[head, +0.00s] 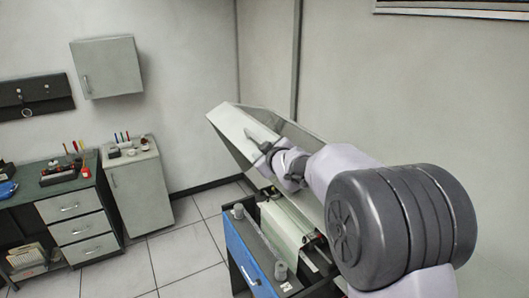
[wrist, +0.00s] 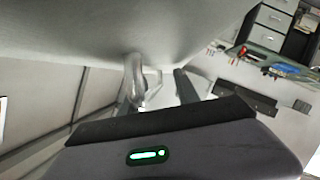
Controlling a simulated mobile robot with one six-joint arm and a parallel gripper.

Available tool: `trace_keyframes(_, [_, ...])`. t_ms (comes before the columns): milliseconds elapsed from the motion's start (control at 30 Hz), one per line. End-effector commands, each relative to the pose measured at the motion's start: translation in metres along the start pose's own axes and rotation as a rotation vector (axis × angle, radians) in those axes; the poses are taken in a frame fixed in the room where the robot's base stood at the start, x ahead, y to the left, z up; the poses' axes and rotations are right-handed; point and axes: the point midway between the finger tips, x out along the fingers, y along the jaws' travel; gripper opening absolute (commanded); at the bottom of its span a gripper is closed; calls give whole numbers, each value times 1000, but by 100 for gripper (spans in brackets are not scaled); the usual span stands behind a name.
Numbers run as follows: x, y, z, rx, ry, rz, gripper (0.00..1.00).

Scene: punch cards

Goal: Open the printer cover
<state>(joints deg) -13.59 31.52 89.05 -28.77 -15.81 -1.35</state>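The printer (head: 254,262) stands on the floor, with a blue front. Its light grey cover (head: 232,122) is raised and tilted well up from the body, so the inside shows. My gripper (head: 258,141) is at the inner side of the raised cover, close to its upper part; I cannot tell whether it touches. The cover's pale surface (wrist: 130,25) fills the top of that view.
A green-topped workbench (head: 30,185) with tools and a grey cabinet (head: 140,190) stand at the left. A wall cabinet (head: 107,67) hangs above. The tiled floor (head: 180,255) between bench and printer is clear. A wall is close behind the printer.

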Motion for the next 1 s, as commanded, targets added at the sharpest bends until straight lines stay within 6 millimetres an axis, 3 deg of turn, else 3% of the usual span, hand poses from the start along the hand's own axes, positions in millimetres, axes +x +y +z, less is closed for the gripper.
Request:
trace_keyframes(167, [-14,0,0,-1,2,0,34])
trace_keyframes(800, [-160,2,-1,0,1,2,34])
trace_keyframes(1000, [-174,1,1,1,0,0,34])
